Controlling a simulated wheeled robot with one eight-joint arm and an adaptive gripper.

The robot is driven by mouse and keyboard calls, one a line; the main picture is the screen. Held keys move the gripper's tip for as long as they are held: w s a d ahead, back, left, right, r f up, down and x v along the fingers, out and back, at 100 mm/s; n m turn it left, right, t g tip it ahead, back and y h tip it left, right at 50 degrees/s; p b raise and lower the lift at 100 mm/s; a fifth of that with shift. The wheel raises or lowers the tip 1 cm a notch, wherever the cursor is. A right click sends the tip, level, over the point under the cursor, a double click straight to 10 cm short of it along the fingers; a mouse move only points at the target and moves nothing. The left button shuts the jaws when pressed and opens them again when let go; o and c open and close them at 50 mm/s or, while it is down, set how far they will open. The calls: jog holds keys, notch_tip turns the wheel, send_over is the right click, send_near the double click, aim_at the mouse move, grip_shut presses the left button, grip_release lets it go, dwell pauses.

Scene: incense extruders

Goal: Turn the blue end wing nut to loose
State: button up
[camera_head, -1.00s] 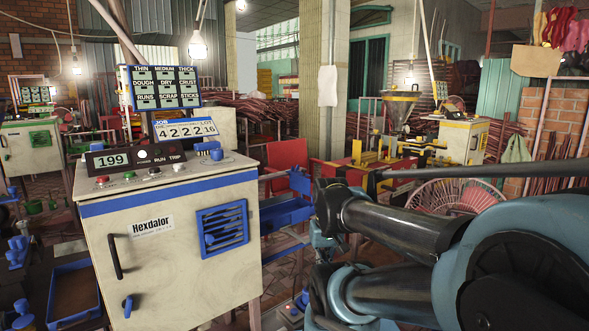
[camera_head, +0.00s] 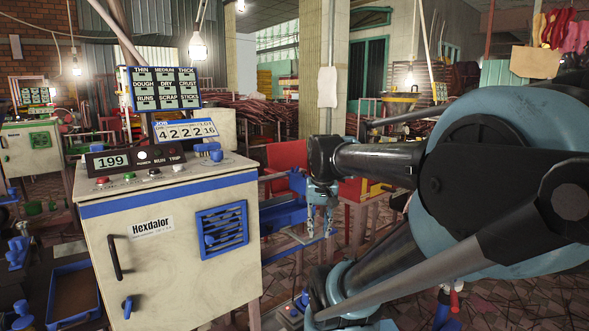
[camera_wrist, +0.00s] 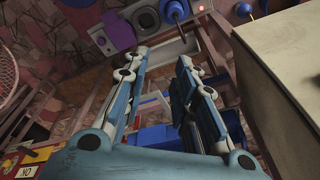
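My gripper (camera_head: 321,228) hangs down just right of the white cabinet, beside the blue machine part (camera_head: 284,214). Its two fingers are spread with a gap between them, and nothing is held. The wrist view shows the open gripper (camera_wrist: 162,58) over the floor, with a blue block (camera_wrist: 155,135) behind and between the fingers. I cannot pick out the blue end wing nut for certain in either view; it may be hidden by my arm or gripper, or too small to tell.
The white Hexdalor cabinet (camera_head: 165,250) stands close to the left of my gripper; its edge also shows in the wrist view (camera_wrist: 272,95). A red panel (camera_head: 287,157) stands behind the blue part. A blue knob on a rod (camera_wrist: 175,11) lies beyond the fingertips.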

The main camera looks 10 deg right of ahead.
jog(key=w+r+m, duration=0.2)
jog(key=w+r, duration=0.9)
jog(key=w, duration=0.1)
notch_tip(320, 180, up, 11)
jog(key=m+g, duration=0.2)
jog(key=m, duration=0.6)
send_over(295, 169)
jog(key=f, duration=1.7)
jog(key=shift+w+f, duration=0.1)
jog(key=shift+w, duration=0.15)
grip_shut()
